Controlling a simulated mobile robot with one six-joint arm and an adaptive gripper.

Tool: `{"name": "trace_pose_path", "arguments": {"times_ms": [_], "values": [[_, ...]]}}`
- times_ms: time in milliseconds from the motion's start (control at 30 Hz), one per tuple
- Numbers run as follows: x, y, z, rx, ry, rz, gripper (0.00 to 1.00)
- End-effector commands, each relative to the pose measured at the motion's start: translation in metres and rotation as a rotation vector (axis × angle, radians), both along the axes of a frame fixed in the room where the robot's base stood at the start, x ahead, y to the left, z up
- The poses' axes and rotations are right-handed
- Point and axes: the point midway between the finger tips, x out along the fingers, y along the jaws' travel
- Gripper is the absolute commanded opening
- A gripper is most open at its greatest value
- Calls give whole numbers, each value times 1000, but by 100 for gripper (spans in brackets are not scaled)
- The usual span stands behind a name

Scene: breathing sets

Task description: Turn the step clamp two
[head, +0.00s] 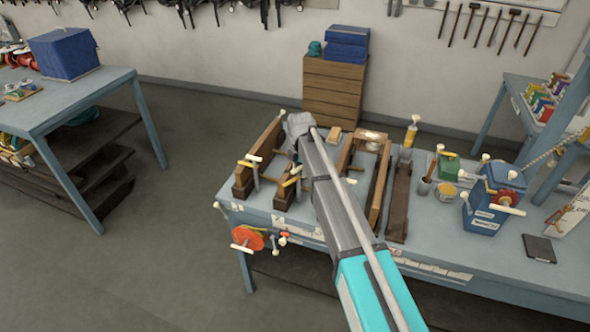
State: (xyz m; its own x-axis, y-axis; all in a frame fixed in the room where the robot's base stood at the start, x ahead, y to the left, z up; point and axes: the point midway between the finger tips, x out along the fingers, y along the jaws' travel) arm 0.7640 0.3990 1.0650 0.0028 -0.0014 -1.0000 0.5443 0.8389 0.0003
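Several small clamps with pale or yellow handles sit on wooden beams on the blue-grey workbench (232,195). One clamp (250,160) is at the left beam (262,150), and another clamp (292,180) is on a wooden block just right of it. I cannot tell which of them is step clamp two. My gripper (298,126) is at the far end of my arm, over the back left of the bench near the left beam. Its fingers are too small and turned away to show whether they are open. My arm hides the middle of the bench.
An orange-red wheel (250,238) sticks out at the bench's front left. Wooden drawers (335,98) are behind. Floor at left is clear.

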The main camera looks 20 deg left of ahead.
Motion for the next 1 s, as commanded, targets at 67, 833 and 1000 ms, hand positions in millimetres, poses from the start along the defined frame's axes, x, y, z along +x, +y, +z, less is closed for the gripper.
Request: {"name": "trace_pose_path", "arguments": {"times_ms": [67,833,1000], "values": [[-2,1,0,0,2,2,59],[-4,3,26,2,5,5,59],[-4,3,53,2,5,5,59]]}}
